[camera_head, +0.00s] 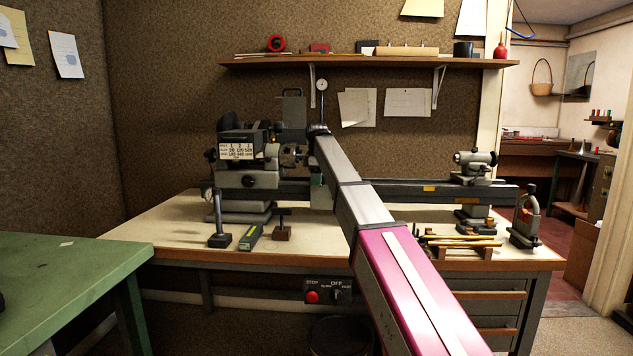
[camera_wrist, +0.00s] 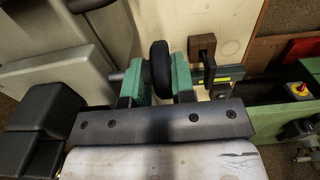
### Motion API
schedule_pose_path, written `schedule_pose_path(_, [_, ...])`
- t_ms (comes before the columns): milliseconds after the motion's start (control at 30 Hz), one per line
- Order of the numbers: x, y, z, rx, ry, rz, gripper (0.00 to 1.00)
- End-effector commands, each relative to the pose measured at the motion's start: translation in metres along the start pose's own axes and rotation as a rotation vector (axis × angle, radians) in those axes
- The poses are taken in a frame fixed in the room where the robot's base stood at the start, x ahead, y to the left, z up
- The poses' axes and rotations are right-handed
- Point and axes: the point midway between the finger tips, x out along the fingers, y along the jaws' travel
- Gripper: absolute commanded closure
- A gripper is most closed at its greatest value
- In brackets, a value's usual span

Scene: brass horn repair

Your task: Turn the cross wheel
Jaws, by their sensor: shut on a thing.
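The cross wheel (camera_wrist: 160,66) is a dark, round-rimmed wheel seen nearly edge-on in the wrist view. My gripper (camera_wrist: 157,72) has green fingers, one on each side of the wheel, and is shut on its rim. A short grey handle or shaft end shows left of the wheel. In the head view, the lathe headstock (camera_head: 250,165) stands on the bench left of my arm. My arm hides the wheel there, and my gripper's fingers cannot be made out.
The bench top (camera_head: 160,222) holds several small tools in front of the lathe. The tailstock (camera_head: 474,168), brass rods (camera_head: 460,243) and a small press (camera_head: 525,222) stand right of my arm. A green table (camera_head: 60,275) is at the left. A shelf (camera_head: 370,61) hangs above.

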Motion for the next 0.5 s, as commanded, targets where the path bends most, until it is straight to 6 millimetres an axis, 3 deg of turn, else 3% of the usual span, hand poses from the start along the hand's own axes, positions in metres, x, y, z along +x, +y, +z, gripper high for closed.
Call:
schedule_pose_path(33, [0.0009,-0.0075,0.0006,0.000,0.010,-0.013,1.00])
schedule_pose_path(500, [-0.0005,-0.0105,0.0042,0.002,0.308,-0.014,0.99])
